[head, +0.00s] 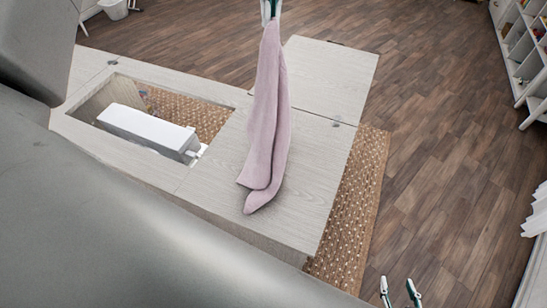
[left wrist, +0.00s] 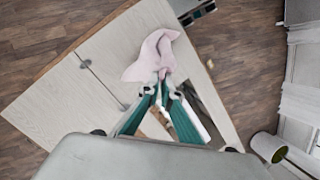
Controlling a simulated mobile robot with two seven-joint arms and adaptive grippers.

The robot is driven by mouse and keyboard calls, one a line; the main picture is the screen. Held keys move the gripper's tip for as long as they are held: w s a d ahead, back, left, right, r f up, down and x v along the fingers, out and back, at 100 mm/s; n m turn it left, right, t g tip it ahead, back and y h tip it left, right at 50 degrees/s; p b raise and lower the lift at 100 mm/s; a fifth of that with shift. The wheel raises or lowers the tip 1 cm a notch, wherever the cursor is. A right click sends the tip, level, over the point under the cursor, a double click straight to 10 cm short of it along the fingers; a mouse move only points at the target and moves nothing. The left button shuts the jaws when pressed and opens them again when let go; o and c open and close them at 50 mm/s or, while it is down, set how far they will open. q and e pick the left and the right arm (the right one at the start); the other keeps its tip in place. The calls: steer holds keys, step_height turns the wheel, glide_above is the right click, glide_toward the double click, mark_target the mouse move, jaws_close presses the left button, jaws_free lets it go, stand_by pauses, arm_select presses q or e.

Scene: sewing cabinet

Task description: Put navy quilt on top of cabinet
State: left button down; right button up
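No navy quilt shows; the cloth in view is a pale pink-lilac one (head: 267,115). My left gripper (head: 270,8) is at the top edge of the head view, shut on the cloth's upper end. The cloth hangs in long folds over the pale wood cabinet top (head: 215,170); I cannot tell if its lower end touches. In the left wrist view the cloth (left wrist: 153,55) is bunched at the fingertips of my left gripper (left wrist: 163,86). My right gripper (head: 400,290) is at the bottom right of the head view, fingers apart and empty, over the floor.
A white sewing machine (head: 148,130) sits in the cabinet's opening, left of the cloth. A hinged leaf (head: 330,75) extends the top at the back. A woven rug (head: 352,205) lies below. White shelves (head: 520,45) stand far right. The wood floor between is clear.

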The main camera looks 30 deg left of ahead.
arm_select(q)
step_height(320, 180, up, 20)
steer(key=s+n+t+h, duration=0.2)
steer(key=n, duration=0.2)
step_height(320, 180, down, 9)
steer(key=shift+d+r, duration=0.15)
steer(key=shift+d, duration=0.3)
steer(key=shift+s, duration=0.1)
steer(key=s+a+n+t, duration=0.2)
steer(key=s+a+n, duration=0.45)
steer(key=a, duration=0.75)
steer(key=s+a+n+t, duration=0.2)
steer(key=s+a+n, duration=0.45)
steer(key=a, duration=0.75)
steer(key=w+d+f, duration=0.7)
steer(key=d+f, duration=1)
steer(key=w+d+f+m, duration=0.1)
steer(key=w+d+f, duration=0.7)
steer(key=d+f, duration=0.9)
steer(key=w+d+f+m, duration=0.1)
steer(key=w+d+f, duration=0.7)
steer(key=d+f, duration=0.9)
steer(key=shift+w+d+f, duration=0.15)
steer(key=shift+d+f, duration=0.2)
steer(key=shift+d, duration=0.25)
